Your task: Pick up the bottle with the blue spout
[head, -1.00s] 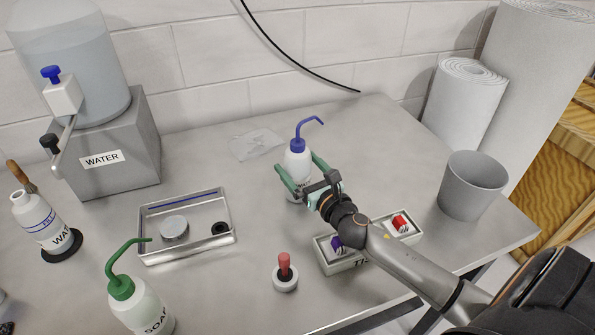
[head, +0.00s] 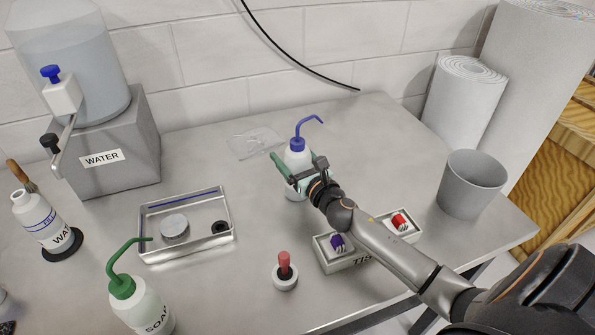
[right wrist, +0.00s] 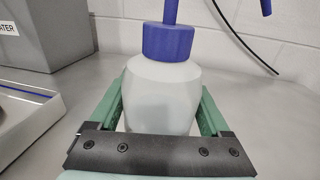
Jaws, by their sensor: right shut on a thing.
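The bottle with the blue spout (head: 298,160) is white with a blue cap and a bent blue tube. It stands upright toward the back of the table, right of centre in the head view. My right gripper (head: 291,170) is shut on the bottle's body, its green fingers on either side. The right wrist view shows the white bottle (right wrist: 162,92) between the two green fingers (right wrist: 163,105), below its blue cap. The bottle's lower part is hidden by the gripper. My left gripper is not in view.
A metal tray (head: 187,250) lies left of the bottle, and a green-spouted soap bottle (head: 140,300) stands at the front left. A water dispenser (head: 110,150) stands back left.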

